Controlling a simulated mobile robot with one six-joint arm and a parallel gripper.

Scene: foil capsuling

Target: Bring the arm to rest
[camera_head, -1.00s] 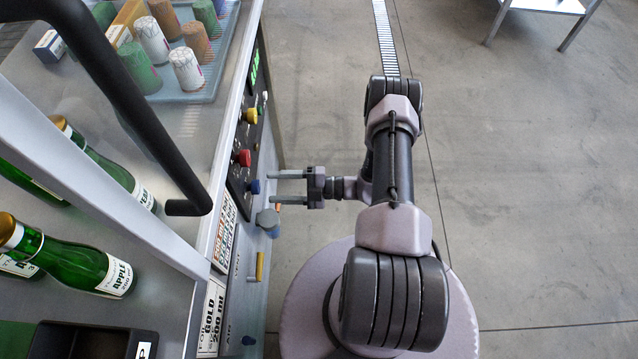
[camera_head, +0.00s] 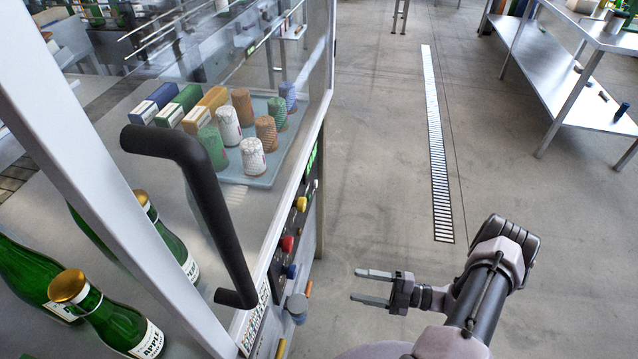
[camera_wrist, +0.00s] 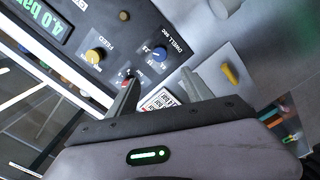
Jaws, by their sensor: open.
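My gripper (camera_head: 374,286) is open and empty in the head view, its two fingers pointing left toward the machine's control panel (camera_head: 298,225) with a gap of bare floor between. My arm (camera_head: 486,285) is bent at the lower right. In the wrist view my gripper (camera_wrist: 158,92) has its fingers apart in front of the panel. A blue knob (camera_wrist: 158,54), a yellow knob (camera_wrist: 95,55) and a green pressure display (camera_wrist: 47,19) show there. The red button is partly hidden behind one finger.
The machine's black door handle (camera_head: 205,190) sticks out at left. Behind the glass are a blue tray (camera_head: 262,174) of foil capsules and green bottles with gold tops (camera_head: 105,315). A steel table (camera_head: 575,85) stands at upper right. The floor around the drain grate (camera_head: 436,150) is clear.

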